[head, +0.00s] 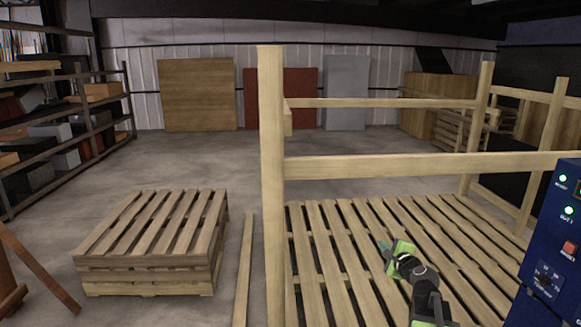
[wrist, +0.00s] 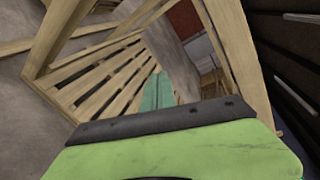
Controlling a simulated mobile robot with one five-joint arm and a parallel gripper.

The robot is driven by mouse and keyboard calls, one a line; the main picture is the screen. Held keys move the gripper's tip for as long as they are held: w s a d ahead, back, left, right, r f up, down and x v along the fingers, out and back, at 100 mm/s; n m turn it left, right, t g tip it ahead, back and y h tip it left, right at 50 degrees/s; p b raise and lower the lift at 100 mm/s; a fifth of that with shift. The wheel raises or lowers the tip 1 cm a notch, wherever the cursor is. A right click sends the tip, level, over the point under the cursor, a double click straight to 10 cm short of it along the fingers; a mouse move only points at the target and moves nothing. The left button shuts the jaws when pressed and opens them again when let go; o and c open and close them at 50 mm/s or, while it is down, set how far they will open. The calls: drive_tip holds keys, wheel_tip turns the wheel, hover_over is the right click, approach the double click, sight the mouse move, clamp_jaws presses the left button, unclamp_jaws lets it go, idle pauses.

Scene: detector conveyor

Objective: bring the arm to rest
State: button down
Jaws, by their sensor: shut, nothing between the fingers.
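My gripper (head: 384,246) shows in the head view at the lower right, at the end of my dark and green arm. Its teal fingers are shut and hold nothing. In the picture it lies over the slatted wooden deck (head: 337,290); the height above the slats is hard to tell. In the wrist view the shut teal fingers (wrist: 158,92) stick out beyond the green gripper body, with slats and wooden rails behind them.
A wooden post (head: 271,180) and rail (head: 420,166) frame the deck. A blue control box (head: 556,240) with lit green lamps stands at the right edge. A pallet stack (head: 150,245) is at left. Shelves (head: 75,130) line the left wall.

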drive_tip(key=s+a+f+n+g+y, duration=0.1)
drive_tip(key=s+a+f+n+g, duration=0.2)
drive_tip(key=a, duration=0.6)
drive_tip(key=s+a+f+n+g+y, duration=0.15)
drive_tip(key=a+f+n, duration=0.3)
drive_tip(key=a, duration=0.45)
drive_tip(key=s+a+f+n+g+y, duration=0.25)
drive_tip(key=a+n, duration=0.25)
drive_tip(key=a, duration=0.4)
drive_tip(key=s+d+f+n+g+h, duration=0.2)
drive_tip(key=s+f+n+g+h, duration=0.1)
drive_tip(key=s, duration=0.4)
drive_tip(key=s+d+f+n+g+h, duration=0.2)
drive_tip(key=s+d+f+n+g, duration=0.1)
drive_tip(key=s, duration=0.5)
drive_tip(key=f+n+g, duration=0.1)
drive_tip(key=n+g, duration=0.1)
drive_tip(key=n, duration=0.1)
drive_tip(key=shift+s+d+f+h, duration=0.2)
drive_tip(key=shift+s+f+h, duration=0.1)
drive_tip(key=shift+f+h, duration=0.1)
